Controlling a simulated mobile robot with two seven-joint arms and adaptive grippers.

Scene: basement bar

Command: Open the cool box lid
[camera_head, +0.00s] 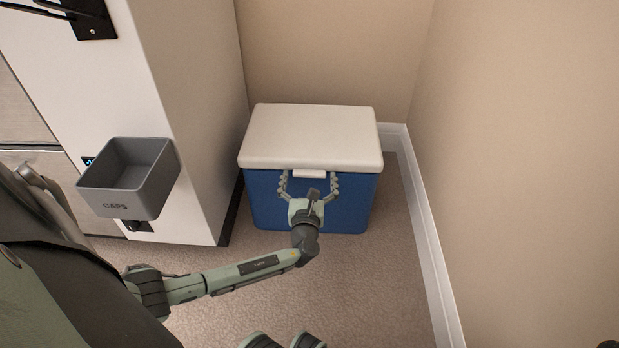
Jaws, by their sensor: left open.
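The cool box (262,204) is blue and stands on the floor in the corner. Its white lid (312,133) lies flat and closed on top. A small white latch or handle tab (309,174) sticks out at the middle of the lid's front edge. My left gripper (309,180) is open in front of the box, its two fingers spread on either side of the tab. I cannot tell whether the fingers touch the box. The gripper hides part of the blue front. My right gripper is not in view.
A white cabinet (195,110) stands close on the left of the box, with a grey caps bin (125,202) on its side. Beige walls (520,150) with a white baseboard (425,220) bound the back and right. Carpet (370,290) in front is clear.

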